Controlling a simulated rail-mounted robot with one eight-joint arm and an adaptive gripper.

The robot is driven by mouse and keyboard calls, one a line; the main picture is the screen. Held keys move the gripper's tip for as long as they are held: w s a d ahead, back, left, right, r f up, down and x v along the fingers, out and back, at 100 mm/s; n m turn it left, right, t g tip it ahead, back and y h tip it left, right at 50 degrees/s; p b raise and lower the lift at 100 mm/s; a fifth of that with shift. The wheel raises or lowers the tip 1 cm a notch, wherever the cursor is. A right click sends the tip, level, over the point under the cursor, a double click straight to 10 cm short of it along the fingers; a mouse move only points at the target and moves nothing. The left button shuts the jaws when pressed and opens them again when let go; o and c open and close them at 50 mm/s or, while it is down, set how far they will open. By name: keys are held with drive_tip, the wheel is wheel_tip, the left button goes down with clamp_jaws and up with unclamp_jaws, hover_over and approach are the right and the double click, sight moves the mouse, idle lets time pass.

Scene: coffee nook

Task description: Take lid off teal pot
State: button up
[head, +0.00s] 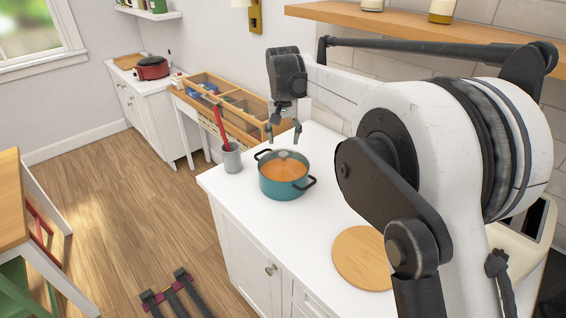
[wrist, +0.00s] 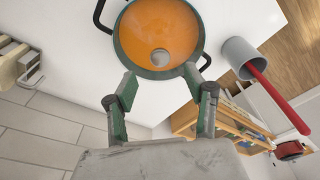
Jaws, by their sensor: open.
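The teal pot (head: 283,189) stands on the white counter, with dark handles and orange contents showing inside its rim. It also shows in the wrist view (wrist: 122,48). A grey round lid knob (head: 284,155) sits at the middle of the pot's top; it also shows in the wrist view (wrist: 160,57). The lid around the knob looks clear, and its edge is hard to make out. My gripper (head: 283,134) is open and empty, fingers pointing down above the pot. In the wrist view my gripper (wrist: 161,82) has its fingertips spread near the pot's rim, not around the knob.
A grey cup (head: 231,158) with a red utensil (head: 221,128) stands left of the pot, near the counter's edge. A round wooden board (head: 362,258) lies at the front right. A wooden divided tray (head: 222,110) is behind. Bare counter lies between pot and board.

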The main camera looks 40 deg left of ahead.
sight(283, 154)
drive_tip(key=shift+w+a+f+p, duration=0.15)
drive_tip(key=shift+f+p, duration=0.1)
drive_tip(key=shift+f, duration=0.95)
drive_tip(key=shift+w+a+f+p, duration=0.1)
drive_tip(key=shift+w+f+p, duration=0.15)
drive_tip(key=shift+f, duration=0.9)
drive_tip(key=shift+w+a+f+p, duration=0.1)
drive_tip(key=shift+f+p, duration=0.15)
drive_tip(key=shift+f, duration=0.95)
clamp_jaws()
